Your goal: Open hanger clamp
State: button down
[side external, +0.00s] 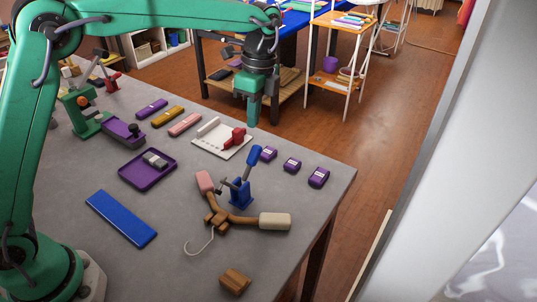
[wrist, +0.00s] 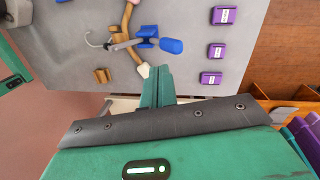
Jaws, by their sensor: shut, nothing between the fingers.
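A blue toggle clamp (side external: 240,190) stands on the grey table near its right side, with its blue handle (side external: 254,160) tilted up. Its metal arm reaches over the middle of a wooden hanger (side external: 222,216) with padded ends and a wire hook. I cannot tell whether its tip presses on the hanger. In the wrist view the handle (wrist: 171,46) points right and the metal arm (wrist: 124,44) crosses the hanger (wrist: 126,22). My gripper (side external: 252,121) is shut and empty, above the table's far edge, apart from the clamp. Its fingers also show in the wrist view (wrist: 157,72).
Purple boxes (side external: 292,165) stand right of the clamp. A white board (side external: 208,147) with a red object lies behind it. A purple tray (side external: 133,181) and a blue bar (side external: 120,218) lie left. A small wooden block (side external: 235,281) sits in front. Bare table lies between.

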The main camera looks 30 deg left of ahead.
jog(key=s+r+m, duration=0.2)
jog(key=m, duration=0.8)
jog(key=s+r+m+t, duration=0.1)
jog(key=s+r+m, duration=0.1)
jog(key=m, duration=0.7)
jog(key=shift+a+r+m+t, duration=0.15)
jog(key=shift+r+m+t, duration=0.15)
jog(key=shift+m, duration=0.1)
jog(key=shift+f, duration=0.15)
send_over(252, 158)
jog(key=s, duration=0.2)
notch_tip(252, 158, down, 11)
jog(key=shift+r, duration=0.1)
jog(key=shift+w+f, duration=0.8)
jog(key=shift+w, duration=0.05)
jog(key=shift+w+f, duration=0.1)
jog(key=shift+w, duration=0.05)
